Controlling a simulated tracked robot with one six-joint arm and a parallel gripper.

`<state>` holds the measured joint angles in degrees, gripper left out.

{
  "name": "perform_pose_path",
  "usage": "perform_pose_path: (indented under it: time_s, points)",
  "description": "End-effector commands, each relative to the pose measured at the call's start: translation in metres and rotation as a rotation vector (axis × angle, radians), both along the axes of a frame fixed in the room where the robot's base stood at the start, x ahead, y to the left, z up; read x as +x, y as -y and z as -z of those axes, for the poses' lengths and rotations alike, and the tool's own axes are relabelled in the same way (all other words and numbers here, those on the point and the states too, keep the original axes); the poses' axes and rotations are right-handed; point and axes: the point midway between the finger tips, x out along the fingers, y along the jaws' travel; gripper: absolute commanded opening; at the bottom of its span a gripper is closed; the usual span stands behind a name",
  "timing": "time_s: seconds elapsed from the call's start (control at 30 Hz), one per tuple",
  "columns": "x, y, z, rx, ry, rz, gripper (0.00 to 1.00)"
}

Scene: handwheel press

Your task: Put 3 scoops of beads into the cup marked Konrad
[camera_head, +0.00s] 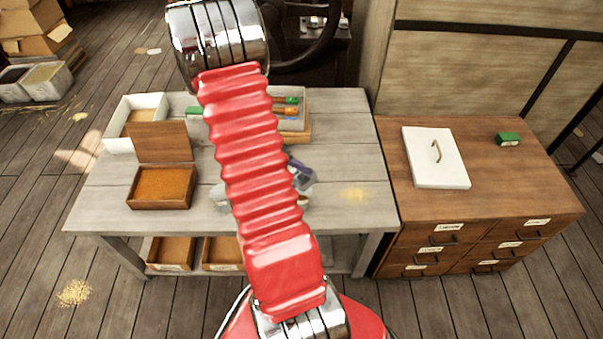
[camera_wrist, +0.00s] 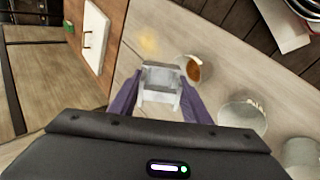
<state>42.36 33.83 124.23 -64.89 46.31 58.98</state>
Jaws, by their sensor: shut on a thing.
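My gripper (camera_wrist: 160,90) has purple fingers shut on a light grey boxy piece (camera_wrist: 160,78), which may be the scoop. In the wrist view a pale cup (camera_wrist: 181,61) with orange-brown beads inside is just right of the held piece; I cannot tell if they touch. Two more pale cups (camera_wrist: 243,116) (camera_wrist: 302,153) stand in a row to its lower right. No name can be read on any cup. In the head view my gripper (camera_head: 301,176) is over the table, partly behind my arm, which hides most of the cups. An open wooden box (camera_head: 160,201) holds orange-brown beads.
The grey table (camera_head: 345,225) has a spilled tan patch (camera_head: 355,194) at right. A white box (camera_head: 120,137) and a tray with coloured items (camera_head: 293,123) stand at the back. A drawer cabinet (camera_head: 480,200) at right bears a white lid-like panel (camera_head: 435,165) and a green block (camera_head: 508,139).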

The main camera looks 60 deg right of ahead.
Motion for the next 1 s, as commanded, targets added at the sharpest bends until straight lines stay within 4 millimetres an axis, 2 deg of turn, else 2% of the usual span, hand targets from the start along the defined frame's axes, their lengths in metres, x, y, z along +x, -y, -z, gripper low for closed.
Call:
perform_pose_path:
  time_s: [0.17, 0.27, 0.47, 0.7, 0.87, 1.0]
  points:
    - [0.027, -0.008, -0.007, -0.001, 0.002, -0.093, 0.21]
    - [0.054, -0.019, -0.014, -0.001, 0.002, -0.197, 0.21]
    - [0.12, -0.053, -0.035, -0.001, 0.004, -0.463, 0.21]
    - [0.196, -0.111, -0.064, -0.001, 0.004, -0.811, 0.21]
    - [0.239, -0.158, -0.085, -0.001, 0.003, -1.042, 0.21]
    - [0.27, -0.204, -0.104, -0.002, 0.002, -1.243, 0.21]
